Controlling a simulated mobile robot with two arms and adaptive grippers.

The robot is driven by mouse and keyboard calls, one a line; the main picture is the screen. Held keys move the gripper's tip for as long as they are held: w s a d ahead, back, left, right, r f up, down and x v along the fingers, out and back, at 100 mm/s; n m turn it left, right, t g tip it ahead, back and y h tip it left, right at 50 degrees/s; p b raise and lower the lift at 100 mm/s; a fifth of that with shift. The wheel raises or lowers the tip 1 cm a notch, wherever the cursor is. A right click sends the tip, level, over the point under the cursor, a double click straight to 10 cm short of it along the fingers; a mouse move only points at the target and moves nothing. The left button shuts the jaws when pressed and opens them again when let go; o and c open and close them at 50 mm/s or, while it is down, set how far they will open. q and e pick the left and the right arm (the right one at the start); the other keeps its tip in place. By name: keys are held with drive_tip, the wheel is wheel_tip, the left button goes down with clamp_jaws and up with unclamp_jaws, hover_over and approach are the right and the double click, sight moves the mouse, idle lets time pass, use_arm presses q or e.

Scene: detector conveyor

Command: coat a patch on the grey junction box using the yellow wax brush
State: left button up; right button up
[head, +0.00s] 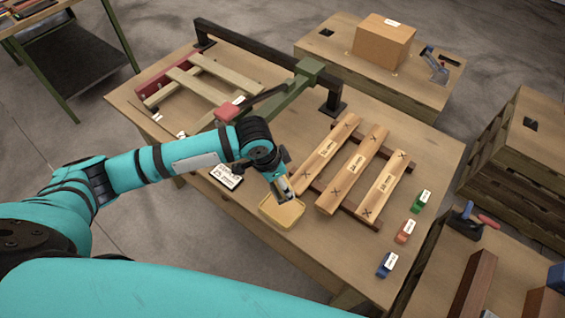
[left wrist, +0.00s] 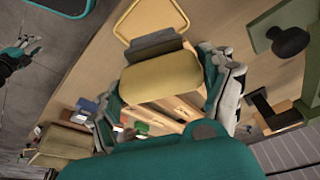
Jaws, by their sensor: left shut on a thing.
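My left gripper (head: 286,193) is low over the front of the wooden table, at a shallow yellow-rimmed tray (head: 281,211). In the left wrist view it (left wrist: 165,95) is shut on the yellow wax brush (left wrist: 160,78), a yellow block with a grey band at its far edge. The tray's yellow rim (left wrist: 128,20) lies just beyond the brush. I cannot tell whether the brush touches the tray. No grey junction box is clearly recognisable. My right gripper (left wrist: 18,55) appears small at the left wrist view's left edge; its fingers are too small to judge.
Labelled wooden planks (head: 329,161) lie right of the tray. Green (head: 421,201), red (head: 405,231) and blue (head: 387,264) blocks stand along the right edge. A green clamp-like bar (head: 285,95) crosses behind my arm. A cardboard box (head: 384,42) sits on a crate behind.

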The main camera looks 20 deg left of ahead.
sight(281, 197)
use_arm(q)
drive_tip(key=shift+s, duration=0.1)
drive_tip(key=shift+d+f+m, duration=0.1)
drive_tip(key=shift+f+m, duration=0.2)
drive_tip(key=shift+m, duration=0.1)
drive_tip(key=shift+f+b, duration=0.6)
drive_tip(key=shift+f, duration=0.15)
wheel_tip(281, 197, down, 5)
drive_tip(key=b, duration=0.6)
drive_tip(key=shift+r, duration=0.2)
use_arm(e)
wheel_tip(281, 197, down, 6)
drive_tip(key=s+d, duration=0.1)
drive_tip(key=shift+f, duration=0.15)
drive_tip(key=shift+a, duration=0.15)
use_arm(q)
drive_tip(key=shift+f, duration=0.5)
use_arm(e)
drive_tip(key=shift+d+f, duration=0.1)
drive_tip(key=shift+d, duration=0.15)
drive_tip(key=shift+a+r, duration=0.15)
drive_tip(key=shift+r, duration=0.1)
use_arm(q)
drive_tip(key=shift+s+f+p, duration=0.1)
drive_tip(key=shift+s+p, duration=0.05)
drive_tip(key=shift+p, duration=0.15)
use_arm(e)
drive_tip(key=shift+r, duration=0.2)
idle(0.4)
